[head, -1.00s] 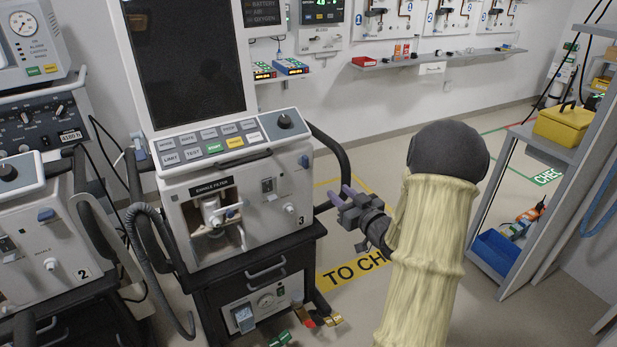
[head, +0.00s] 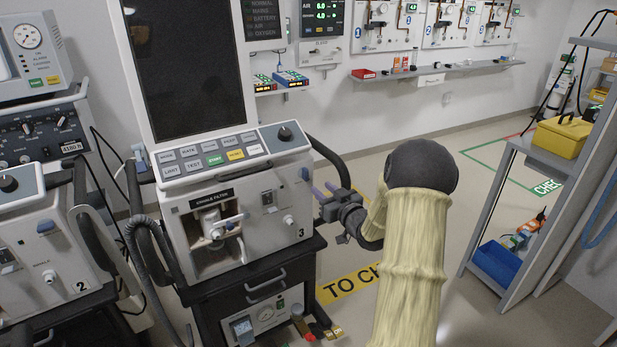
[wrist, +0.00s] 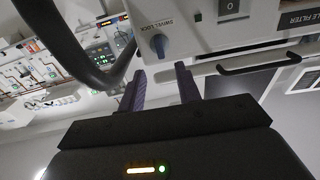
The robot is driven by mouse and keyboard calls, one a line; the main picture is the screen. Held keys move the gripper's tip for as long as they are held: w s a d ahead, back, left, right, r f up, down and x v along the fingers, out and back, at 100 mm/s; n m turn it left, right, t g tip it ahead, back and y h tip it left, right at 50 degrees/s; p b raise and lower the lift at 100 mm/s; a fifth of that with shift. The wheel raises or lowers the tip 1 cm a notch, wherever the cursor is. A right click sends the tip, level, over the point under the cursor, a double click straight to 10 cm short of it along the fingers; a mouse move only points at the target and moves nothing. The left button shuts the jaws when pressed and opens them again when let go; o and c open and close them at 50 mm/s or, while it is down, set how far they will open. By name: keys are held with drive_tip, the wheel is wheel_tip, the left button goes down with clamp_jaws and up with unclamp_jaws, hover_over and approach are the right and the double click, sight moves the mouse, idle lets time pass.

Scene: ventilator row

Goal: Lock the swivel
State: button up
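In the head view the small blue knob (head: 305,173) sits at the right edge of ventilator 3's front (head: 262,210). My gripper (head: 323,190) is just right of that edge, below the knob. In the wrist view its two purple fingers (wrist: 160,76) are open and empty. The knob lies just beyond the left fingertip and the gap; I see no contact.
A dark curved handle rail (head: 333,160) runs along ventilator 3's right side, close to my gripper; it looms large in the wrist view (wrist: 85,55). A grey hose (head: 150,250) hangs at the left. A shelf rack with a yellow case (head: 560,136) stands right. Floor between is clear.

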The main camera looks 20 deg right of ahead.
sight(307, 175)
drive_tip(key=w, duration=0.6)
drive_tip(key=w+a, duration=0.1)
drive_tip(key=w, duration=0.2)
drive_tip(key=shift+c, duration=0.2)
clamp_jaws()
